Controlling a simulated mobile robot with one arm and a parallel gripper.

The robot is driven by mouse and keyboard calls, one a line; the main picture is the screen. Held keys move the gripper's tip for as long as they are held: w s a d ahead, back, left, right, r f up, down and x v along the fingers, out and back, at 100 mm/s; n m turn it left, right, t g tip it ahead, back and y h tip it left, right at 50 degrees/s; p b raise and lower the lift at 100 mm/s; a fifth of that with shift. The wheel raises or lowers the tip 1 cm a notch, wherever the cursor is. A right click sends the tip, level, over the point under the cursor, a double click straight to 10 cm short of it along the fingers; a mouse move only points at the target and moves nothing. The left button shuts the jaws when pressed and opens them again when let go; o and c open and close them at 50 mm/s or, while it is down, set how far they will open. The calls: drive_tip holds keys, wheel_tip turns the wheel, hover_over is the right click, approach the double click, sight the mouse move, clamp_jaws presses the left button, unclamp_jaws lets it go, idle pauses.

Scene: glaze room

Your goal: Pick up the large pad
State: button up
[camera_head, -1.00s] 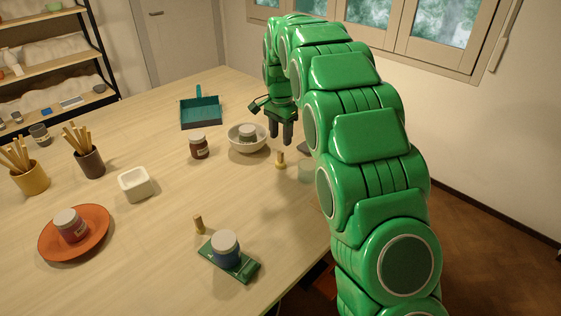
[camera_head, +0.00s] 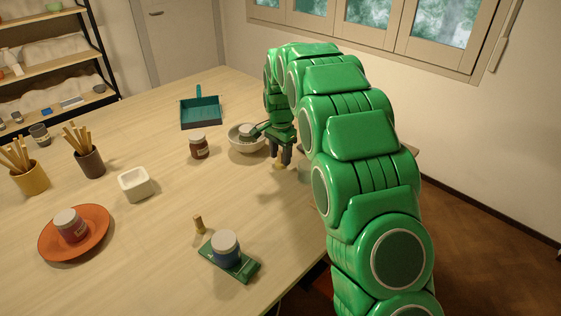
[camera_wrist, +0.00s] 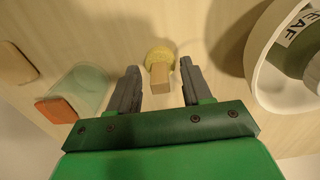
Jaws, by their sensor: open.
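A pad (camera_wrist: 159,53) with a round yellow base and a square wooden handle stands upright on the table, between the fingertips in the wrist view. Its base also shows in the head view (camera_head: 279,168), partly hidden behind my fingers. My gripper (camera_head: 281,157) is open and points down over it, with a gap on each side of the handle. A second small piece with a wooden handle (camera_head: 199,225) stands near the front of the table. I cannot compare the two sizes surely.
A white bowl (camera_head: 243,147) holding a lidded jar stands close beside my gripper. A translucent cup (camera_head: 305,172) is close on the other side. A dark jar (camera_head: 199,146), teal dustpan (camera_head: 201,112) and green stand (camera_head: 246,269) with a blue jar are farther off.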

sight(281, 152)
clamp_jaws()
idle(0.3)
drive_tip(key=shift+w+r, duration=0.1)
drive_tip(key=shift+r, duration=1.6)
drive_tip(key=s+d+r, duration=0.2)
drive_tip(key=s+r, duration=0.7)
drive_tip(key=s, duration=0.5)
drive_tip(key=shift+d+r, duration=0.35)
